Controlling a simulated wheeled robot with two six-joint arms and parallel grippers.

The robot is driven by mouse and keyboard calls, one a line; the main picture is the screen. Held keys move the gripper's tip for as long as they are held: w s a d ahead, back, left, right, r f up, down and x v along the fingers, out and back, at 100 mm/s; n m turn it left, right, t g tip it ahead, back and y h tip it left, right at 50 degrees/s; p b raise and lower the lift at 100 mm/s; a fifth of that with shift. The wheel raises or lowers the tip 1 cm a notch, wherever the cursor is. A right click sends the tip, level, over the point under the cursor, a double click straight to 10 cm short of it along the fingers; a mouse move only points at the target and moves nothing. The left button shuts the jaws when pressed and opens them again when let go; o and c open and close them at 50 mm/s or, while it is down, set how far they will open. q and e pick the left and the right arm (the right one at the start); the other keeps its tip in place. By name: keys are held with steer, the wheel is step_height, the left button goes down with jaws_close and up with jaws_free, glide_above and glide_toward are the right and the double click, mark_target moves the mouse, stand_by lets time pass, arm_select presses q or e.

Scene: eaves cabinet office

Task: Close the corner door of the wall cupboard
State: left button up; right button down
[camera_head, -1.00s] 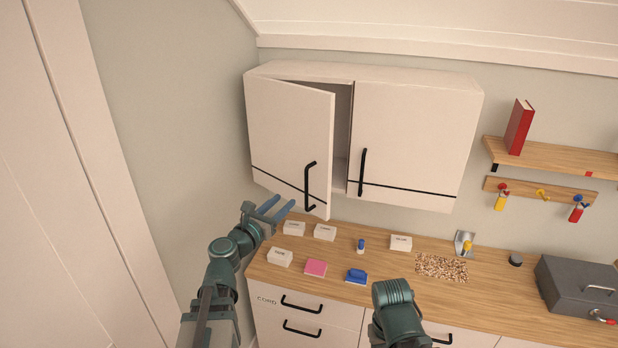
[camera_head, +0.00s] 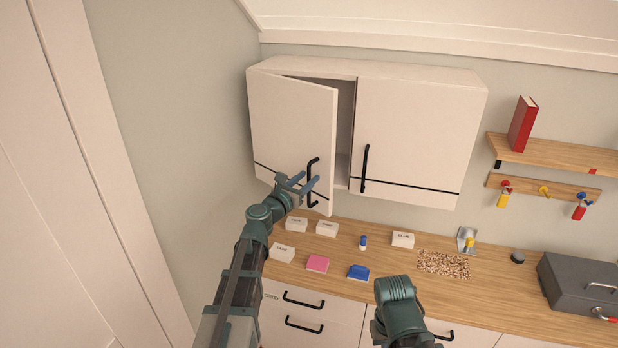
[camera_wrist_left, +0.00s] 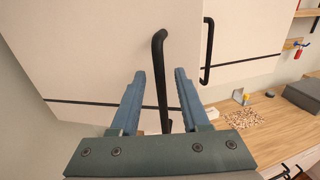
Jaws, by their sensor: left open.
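The wall cupboard has a left corner door (camera_head: 290,125) that stands partly open, its right edge swung out from the cabinet. The door's black bar handle (camera_head: 313,170) is near its lower right corner. My left gripper (camera_head: 305,182) is open at this handle. In the left wrist view the handle (camera_wrist_left: 160,75) passes between the two blue fingers (camera_wrist_left: 160,90), which are apart from each other with clear gaps beside the bar. My right arm shows at the bottom middle, but its gripper cannot be seen.
The right cupboard door (camera_head: 410,135) is closed. A shelf with a red book (camera_head: 523,124) is at right.

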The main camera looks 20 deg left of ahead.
arm_select(q)
steer(key=shift+x, duration=0.8)
jaws_close()
stand_by(1.0)
